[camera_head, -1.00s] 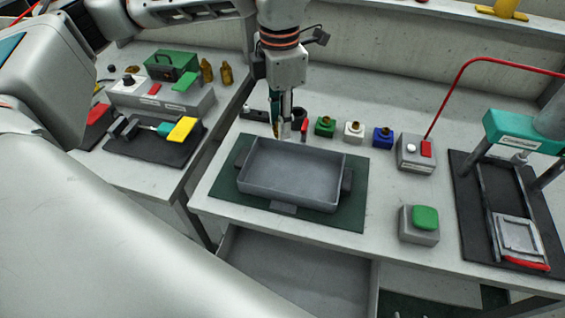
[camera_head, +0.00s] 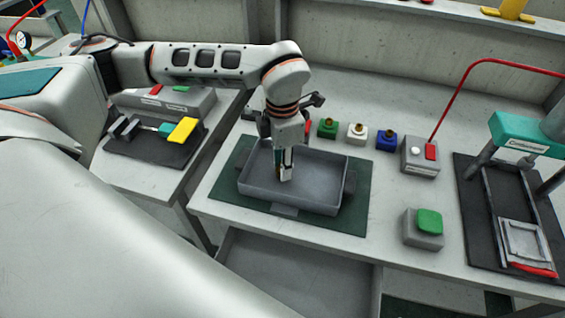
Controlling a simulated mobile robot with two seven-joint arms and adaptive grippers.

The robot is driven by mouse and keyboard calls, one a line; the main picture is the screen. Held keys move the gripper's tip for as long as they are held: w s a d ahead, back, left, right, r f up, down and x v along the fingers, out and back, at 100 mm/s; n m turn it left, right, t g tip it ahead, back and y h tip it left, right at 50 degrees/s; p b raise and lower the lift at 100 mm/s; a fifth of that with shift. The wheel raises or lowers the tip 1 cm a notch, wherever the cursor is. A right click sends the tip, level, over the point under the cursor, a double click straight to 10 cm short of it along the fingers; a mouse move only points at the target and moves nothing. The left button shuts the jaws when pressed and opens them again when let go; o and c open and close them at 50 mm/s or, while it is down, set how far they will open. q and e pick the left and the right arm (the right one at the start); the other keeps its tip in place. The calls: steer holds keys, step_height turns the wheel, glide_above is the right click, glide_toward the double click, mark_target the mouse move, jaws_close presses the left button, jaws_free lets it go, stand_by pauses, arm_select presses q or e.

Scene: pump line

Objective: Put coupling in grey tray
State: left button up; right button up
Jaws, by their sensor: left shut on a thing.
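The grey tray (camera_head: 318,202) is a shallow open box on a dark green mat (camera_head: 228,188) on the bench. My left gripper (camera_head: 285,174) points down inside the tray's outline, toward its left part. It is shut on the coupling (camera_head: 282,171), of which only a small brass-coloured bit shows between the fingers. I cannot tell whether the coupling touches the tray floor. My right gripper is not in view.
Green (camera_head: 327,128), white (camera_head: 357,133) and blue (camera_head: 386,139) blocks with brass tops stand behind the tray. A grey box with a green button (camera_head: 427,222) stands to the right, near a teal-topped press (camera_head: 522,135). An open drawer (camera_head: 290,270) lies below.

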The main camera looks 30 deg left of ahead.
arm_select(q)
steer(key=o, duration=1.1)
steer(key=shift+f, duration=0.1)
step_height(320, 180, up, 12)
steer(key=shift+r+p, duration=0.2)
steer(key=shift+p, duration=0.3)
steer(key=shift+d, duration=0.1)
